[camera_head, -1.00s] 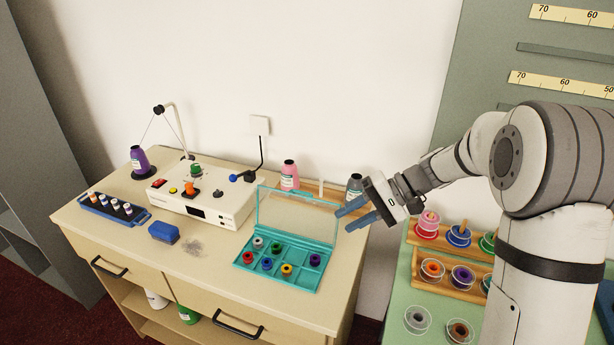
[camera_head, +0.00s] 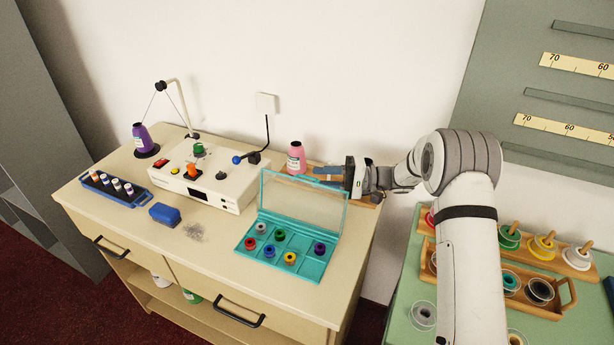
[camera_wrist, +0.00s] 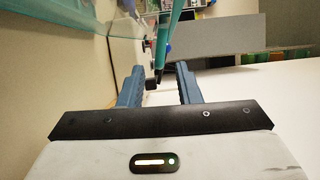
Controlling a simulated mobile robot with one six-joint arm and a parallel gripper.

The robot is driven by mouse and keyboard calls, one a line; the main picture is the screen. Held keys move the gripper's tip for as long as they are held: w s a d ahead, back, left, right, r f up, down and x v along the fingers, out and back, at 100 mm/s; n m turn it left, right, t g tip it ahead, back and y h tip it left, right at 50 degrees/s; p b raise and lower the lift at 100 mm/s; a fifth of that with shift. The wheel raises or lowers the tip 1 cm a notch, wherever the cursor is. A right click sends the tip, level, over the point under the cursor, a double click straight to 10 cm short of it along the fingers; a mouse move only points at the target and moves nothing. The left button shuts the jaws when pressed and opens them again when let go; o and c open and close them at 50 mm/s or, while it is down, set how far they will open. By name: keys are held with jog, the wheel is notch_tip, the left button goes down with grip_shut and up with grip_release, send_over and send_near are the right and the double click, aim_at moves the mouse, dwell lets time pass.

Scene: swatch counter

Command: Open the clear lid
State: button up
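The teal box (camera_head: 255,262) sits on the counter with several coloured bobbins in its compartments. Its clear lid (camera_head: 300,208), framed in teal, stands raised and roughly upright at the back of the box. My gripper (camera_head: 316,175) is at the lid's upper right edge, its blue fingers pointing left. Whether they touch the lid is unclear. In the wrist view my gripper (camera_wrist: 158,77) has its two fingers apart, with nothing clearly held between them. A teal edge (camera_wrist: 167,42) shows just beyond the fingertips; I cannot tell which part it is.
A white machine (camera_head: 215,190) stands left of the box, with a pink thread cone (camera_head: 296,158) behind. A blue block (camera_head: 165,213) and a blue rack (camera_head: 112,190) lie further left. A green table (camera_head: 395,318) with spools is at the right.

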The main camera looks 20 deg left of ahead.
aim_at(308, 178)
jog(key=x, duration=0.4)
jog(key=shift+s+p, duration=0.1)
jog(key=shift+p, duration=0.25)
jog(key=shift+c, duration=0.5)
grip_shut()
jog(key=shift+f, duration=0.1)
